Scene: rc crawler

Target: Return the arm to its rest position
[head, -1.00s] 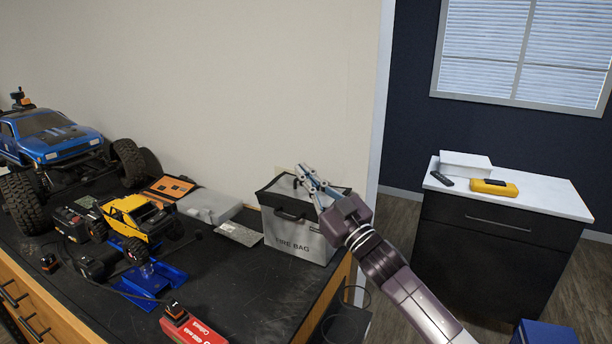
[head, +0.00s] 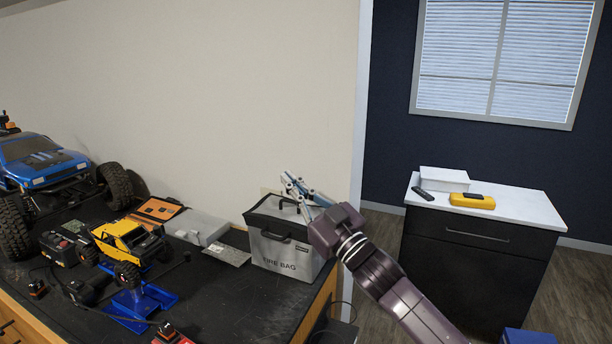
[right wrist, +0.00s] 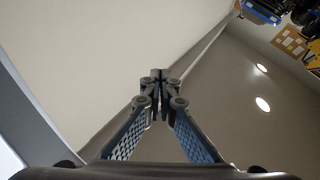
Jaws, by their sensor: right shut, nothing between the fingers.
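My right arm comes in from the lower right of the head view. Its gripper (head: 296,188) is over the top of the grey fire bag (head: 287,255), at the right end of the black workbench; I cannot tell whether it touches the bag. In the right wrist view the gripper's fingers (right wrist: 160,78) meet at the tips with nothing between them. That view shows mostly bare wall beyond the fingers. My left gripper is in neither view.
A white-topped cabinet (head: 520,208) with a yellow device (head: 472,201) stands at right. Open floor lies between.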

